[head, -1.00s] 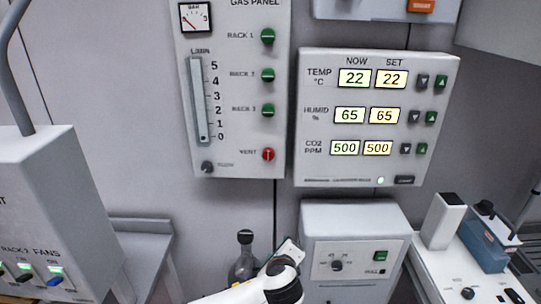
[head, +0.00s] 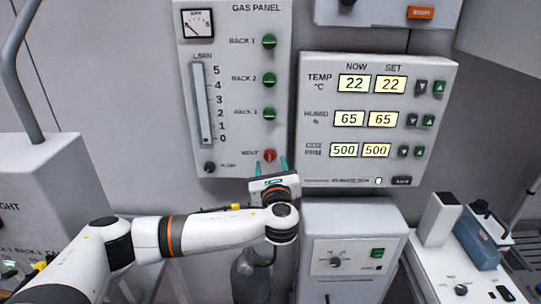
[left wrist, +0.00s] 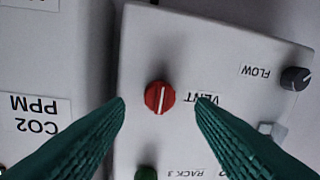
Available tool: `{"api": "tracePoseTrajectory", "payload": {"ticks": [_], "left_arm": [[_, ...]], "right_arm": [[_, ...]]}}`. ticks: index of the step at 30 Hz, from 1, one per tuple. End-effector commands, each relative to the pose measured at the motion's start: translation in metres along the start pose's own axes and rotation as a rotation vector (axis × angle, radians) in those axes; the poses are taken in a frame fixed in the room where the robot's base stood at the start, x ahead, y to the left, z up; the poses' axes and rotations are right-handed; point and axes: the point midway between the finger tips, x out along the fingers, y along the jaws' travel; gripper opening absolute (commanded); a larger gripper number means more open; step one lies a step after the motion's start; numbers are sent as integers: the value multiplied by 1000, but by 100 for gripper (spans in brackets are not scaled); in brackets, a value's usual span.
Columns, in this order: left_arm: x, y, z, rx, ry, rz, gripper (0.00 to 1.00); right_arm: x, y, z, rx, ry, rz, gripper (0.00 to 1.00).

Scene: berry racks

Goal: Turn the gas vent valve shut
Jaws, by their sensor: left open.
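The gas vent valve is a red round knob (head: 269,156) at the lower right of the gas panel (head: 235,150), beside the word VENT. In the left wrist view the red knob (left wrist: 160,97) shows a pale line across its face, running nearly up and down in that picture. My left gripper (head: 271,165) is just below and in front of the knob in the head view. In the left wrist view its two green fingers (left wrist: 160,103) are spread apart, with the knob between their tips and clear of both. My right gripper is not in view.
Green rack knobs (head: 269,114) sit above the vent knob, and a dark flow knob (head: 210,167) is to its left. The climate panel (head: 306,165) is close on the right. A bottle (head: 250,277) and a white box (head: 350,220) stand below.

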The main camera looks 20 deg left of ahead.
Motion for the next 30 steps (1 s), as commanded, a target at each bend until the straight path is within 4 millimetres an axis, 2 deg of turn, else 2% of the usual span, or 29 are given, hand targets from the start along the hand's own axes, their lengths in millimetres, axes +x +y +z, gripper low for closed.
{"api": "tracePoseTrajectory", "payload": {"ticks": [3, 7, 18, 26, 30], "left_arm": [[17, 0, -2, 2, 0, -2, 50], [28, 0, -1, 0, 0, -1, 50], [32, 0, 1, -2, -1, 1, 50], [32, 0, 1, -1, -1, 1, 7], [32, 0, 1, -4, -2, 0, 5]], "right_arm": [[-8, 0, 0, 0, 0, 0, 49], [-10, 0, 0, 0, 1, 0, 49], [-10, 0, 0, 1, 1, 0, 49], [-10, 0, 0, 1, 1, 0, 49], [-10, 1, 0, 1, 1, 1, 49]]}}
